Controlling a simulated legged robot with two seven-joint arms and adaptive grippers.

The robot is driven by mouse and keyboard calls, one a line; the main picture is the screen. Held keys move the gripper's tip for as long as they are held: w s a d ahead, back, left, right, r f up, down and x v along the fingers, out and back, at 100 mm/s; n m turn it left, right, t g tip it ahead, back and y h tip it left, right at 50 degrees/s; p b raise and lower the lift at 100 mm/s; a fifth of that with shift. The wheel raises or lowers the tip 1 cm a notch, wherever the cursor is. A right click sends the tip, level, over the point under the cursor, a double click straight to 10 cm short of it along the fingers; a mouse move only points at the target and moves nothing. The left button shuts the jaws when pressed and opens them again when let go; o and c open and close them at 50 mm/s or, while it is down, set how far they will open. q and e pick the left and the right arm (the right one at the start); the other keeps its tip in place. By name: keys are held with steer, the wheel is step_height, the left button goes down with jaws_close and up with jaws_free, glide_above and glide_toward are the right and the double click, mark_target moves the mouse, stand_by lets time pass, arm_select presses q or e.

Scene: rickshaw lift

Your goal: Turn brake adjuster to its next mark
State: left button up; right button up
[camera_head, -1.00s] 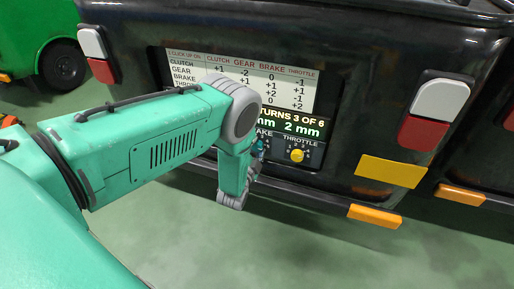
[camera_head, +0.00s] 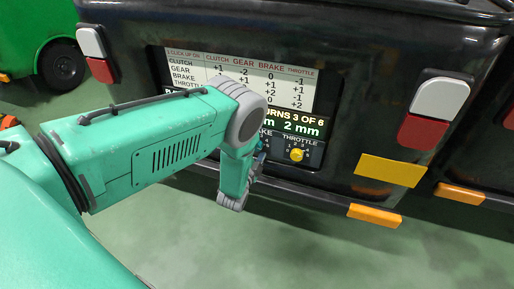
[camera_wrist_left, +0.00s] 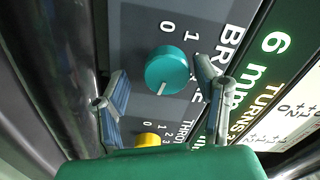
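The brake adjuster, a round teal knob (camera_wrist_left: 166,70) with a white pointer line, shows in the left wrist view beside the BRAKE label. The line points toward the bottom of that picture. My left gripper (camera_wrist_left: 160,76) is open, with one finger on each side of the knob. Contact with the knob cannot be told. In the head view my left gripper (camera_head: 257,165) is at the panel, mostly behind my forearm, and the knob there is largely hidden. My right gripper is not in view.
The yellow throttle knob (camera_head: 297,155) is close beside the brake knob. Above are a display (camera_head: 300,122) reading "TURNS 3 OF 6" and a white table of click values (camera_head: 285,92). The black bumper bar (camera_head: 300,192) runs below the panel.

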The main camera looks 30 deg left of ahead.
arm_select(q)
steer(key=shift+r, duration=0.2)
steer(key=v, duration=1.2)
